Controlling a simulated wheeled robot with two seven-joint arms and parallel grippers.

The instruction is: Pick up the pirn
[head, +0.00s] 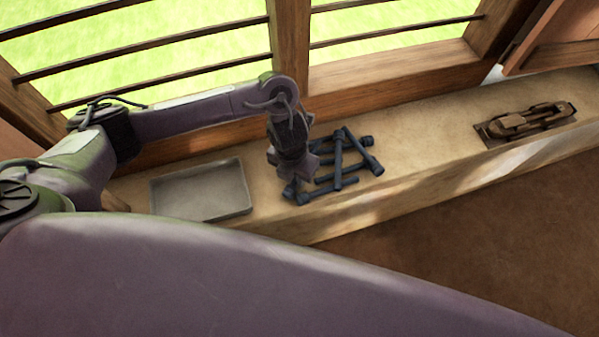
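Several dark blue pirns (338,172) lie in a loose, crossed pile on the ledge below the window in the head view. My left gripper (292,178) points down at the left end of the pile. It overlaps the nearest pirns in the picture, and I cannot tell whether it touches one. Its fingers are small and dark, so whether they are open or closed on something is unclear. The pirn ends behind the gripper are hidden. My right gripper is not in view.
A shallow grey tray (157,205), seemingly empty, sits on the ledge (420,135) left of the pile. A wooden shuttle-like object (530,120) lies on a dark base at the right. Window bars and a post (290,50) stand behind. The ledge between pile and shuttle is clear.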

